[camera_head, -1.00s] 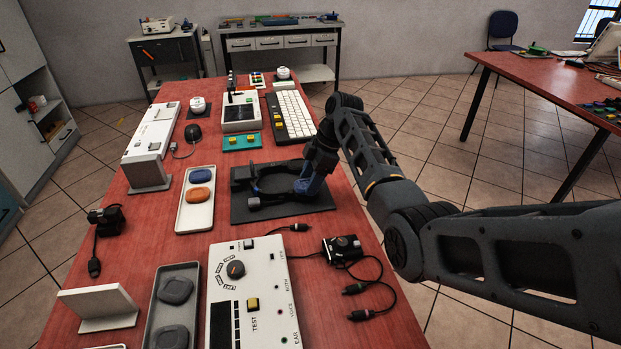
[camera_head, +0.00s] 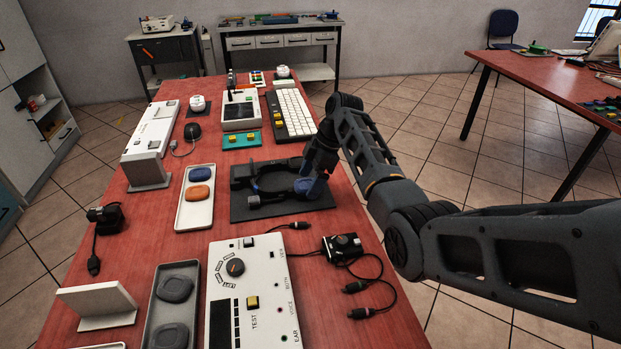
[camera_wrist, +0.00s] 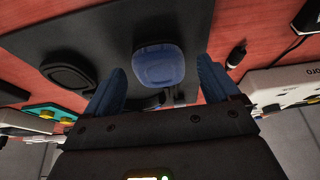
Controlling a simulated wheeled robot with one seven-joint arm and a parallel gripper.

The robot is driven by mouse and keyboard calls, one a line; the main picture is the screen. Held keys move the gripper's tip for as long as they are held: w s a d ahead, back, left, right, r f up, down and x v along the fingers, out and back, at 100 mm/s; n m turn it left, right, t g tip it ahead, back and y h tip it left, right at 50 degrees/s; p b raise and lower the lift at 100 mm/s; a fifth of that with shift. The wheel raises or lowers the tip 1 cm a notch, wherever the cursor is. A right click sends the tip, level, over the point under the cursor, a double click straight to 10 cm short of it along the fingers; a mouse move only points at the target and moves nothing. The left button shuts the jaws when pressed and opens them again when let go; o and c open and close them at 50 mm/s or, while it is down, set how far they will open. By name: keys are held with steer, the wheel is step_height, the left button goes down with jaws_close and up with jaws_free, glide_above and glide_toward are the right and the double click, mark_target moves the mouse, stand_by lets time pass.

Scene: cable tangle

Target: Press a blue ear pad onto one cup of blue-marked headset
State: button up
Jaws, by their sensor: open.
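The dark headset lies on a black mat (camera_head: 290,212). In the wrist view one dark cup (camera_wrist: 68,77) shows at the left, with no blue on its face. A blue ear pad (camera_wrist: 158,64) faces up between my fingertips and seems to lie on the headset's other cup; its seating is hidden. My gripper (camera_wrist: 165,82) is open, with one blue finger on each side of the pad and gaps between. In the head view my gripper (camera_head: 305,187) is low over the mat's right part. Another blue pad (camera_head: 201,173) lies in a white tray (camera_head: 181,222).
An orange pad (camera_head: 199,192) shares the white tray. A grey tray (camera_head: 160,267) holds dark pads. A white test box (camera_head: 265,262) with cables stands in front of the mat. A keyboard (camera_head: 290,114) and teal button panel (camera_head: 241,140) lie behind it. Bare red table shows left of the white tray.

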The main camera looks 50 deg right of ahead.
steer(key=v, duration=0.7)
steer(key=shift+d+r, duration=0.2)
steer(key=shift+r, duration=0.15)
steer(key=shift+s, duration=0.15)
